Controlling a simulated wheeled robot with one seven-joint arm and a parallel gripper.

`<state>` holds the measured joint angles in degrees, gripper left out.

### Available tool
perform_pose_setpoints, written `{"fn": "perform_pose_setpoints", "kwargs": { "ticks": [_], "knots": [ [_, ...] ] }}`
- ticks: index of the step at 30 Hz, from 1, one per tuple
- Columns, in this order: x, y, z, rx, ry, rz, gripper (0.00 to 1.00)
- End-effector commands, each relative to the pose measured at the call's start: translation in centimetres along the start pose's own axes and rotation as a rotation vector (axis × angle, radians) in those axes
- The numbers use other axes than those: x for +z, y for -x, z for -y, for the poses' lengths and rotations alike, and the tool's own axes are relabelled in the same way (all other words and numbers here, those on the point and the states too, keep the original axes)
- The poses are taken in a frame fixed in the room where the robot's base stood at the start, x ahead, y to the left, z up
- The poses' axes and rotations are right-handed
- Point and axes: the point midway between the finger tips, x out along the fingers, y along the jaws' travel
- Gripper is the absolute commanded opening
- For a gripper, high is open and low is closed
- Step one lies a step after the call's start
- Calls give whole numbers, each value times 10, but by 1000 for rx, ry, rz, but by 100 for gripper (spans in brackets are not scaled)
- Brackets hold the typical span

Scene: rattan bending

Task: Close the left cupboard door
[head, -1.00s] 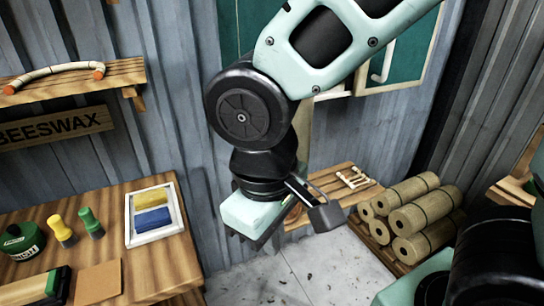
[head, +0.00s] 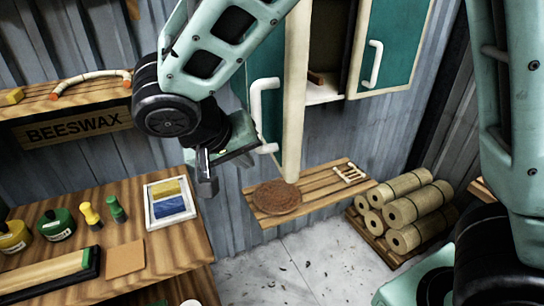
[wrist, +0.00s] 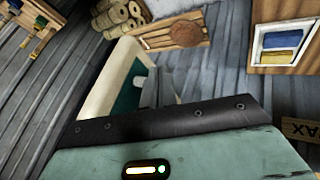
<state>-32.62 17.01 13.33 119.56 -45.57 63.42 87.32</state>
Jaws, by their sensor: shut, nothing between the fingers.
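The left cupboard door (head: 297,90) stands open, swung out from the cupboard, with its cream edge towards me and a teal face with a white handle (head: 262,105). In the wrist view the door (wrist: 97,88) shows beyond my gripper's body, its teal panel partly hidden. My gripper (head: 207,188) is shut and empty. It is just left of the door, near the handle's lower end; I cannot tell whether any part touches. The cupboard's dark inside and a shelf (head: 322,95) show right of the door. The right door (head: 405,50) is teal with a white handle.
A slatted bench (head: 325,192) with a round brown mat (head: 277,197) is below the cupboard. Rattan rolls (head: 410,205) lie at right. A workbench (head: 185,245) with bottles and a framed tray (head: 170,217) is at left, under a BEESWAX sign (head: 78,128). Floor between is clear.

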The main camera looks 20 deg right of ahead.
Motion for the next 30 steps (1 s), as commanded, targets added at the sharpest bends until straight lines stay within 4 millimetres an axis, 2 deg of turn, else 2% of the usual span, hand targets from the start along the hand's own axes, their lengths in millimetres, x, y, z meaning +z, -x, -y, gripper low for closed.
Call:
{"fn": "perform_pose_setpoints", "kwargs": {
  "ticks": [6,9,15,30],
  "knots": [
    [0,-43,-2,4,3,6,0],
    [-2,-48,-18,2,1,3,0],
    [-1,-59,-33,1,1,2,0],
    [1,-62,-35,-1,0,1,0]
  ]
}}
